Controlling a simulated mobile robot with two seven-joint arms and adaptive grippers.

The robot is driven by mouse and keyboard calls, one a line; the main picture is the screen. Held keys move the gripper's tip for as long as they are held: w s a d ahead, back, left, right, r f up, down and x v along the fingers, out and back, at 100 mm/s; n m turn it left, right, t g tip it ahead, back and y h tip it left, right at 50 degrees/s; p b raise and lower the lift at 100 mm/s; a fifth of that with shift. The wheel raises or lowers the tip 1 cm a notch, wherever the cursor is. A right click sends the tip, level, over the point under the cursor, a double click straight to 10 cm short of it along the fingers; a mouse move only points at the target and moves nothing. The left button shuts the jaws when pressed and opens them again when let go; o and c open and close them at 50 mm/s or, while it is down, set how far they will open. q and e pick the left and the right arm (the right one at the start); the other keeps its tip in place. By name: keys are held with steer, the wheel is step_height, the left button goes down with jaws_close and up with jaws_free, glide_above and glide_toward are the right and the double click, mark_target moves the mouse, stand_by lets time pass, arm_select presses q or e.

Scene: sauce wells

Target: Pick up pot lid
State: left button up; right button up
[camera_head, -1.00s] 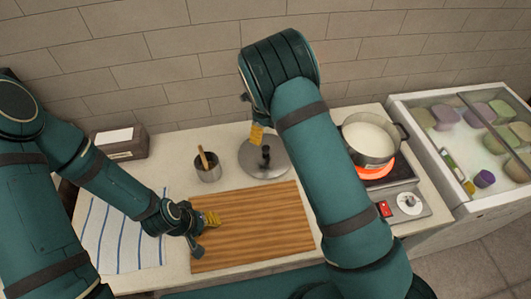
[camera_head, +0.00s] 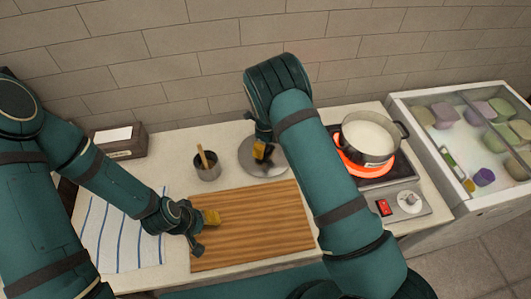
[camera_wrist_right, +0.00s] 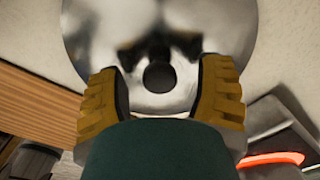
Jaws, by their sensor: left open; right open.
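The pot lid (camera_head: 247,168) is a round, shiny metal disc lying flat on the counter behind the cutting board. Its dark knob (camera_wrist_right: 159,76) shows in the right wrist view between the yellow finger pads. My right gripper (camera_head: 261,152) is open over the lid, with its fingers on either side of the knob; I cannot tell whether they touch it. The right arm hides part of the lid in the head view. My left gripper (camera_head: 208,229) is open and empty above the left part of the wooden cutting board (camera_head: 260,230).
A pot (camera_head: 370,138) of white liquid stands on the glowing burner to the right. A metal cup (camera_head: 207,172) with a wooden utensil stands left of the lid. A striped towel (camera_head: 120,240), a dark box (camera_head: 120,144) and a glass-topped chest (camera_head: 450,160) are around.

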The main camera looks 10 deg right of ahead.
jaws_close()
steer(key=shift+r, duration=0.15)
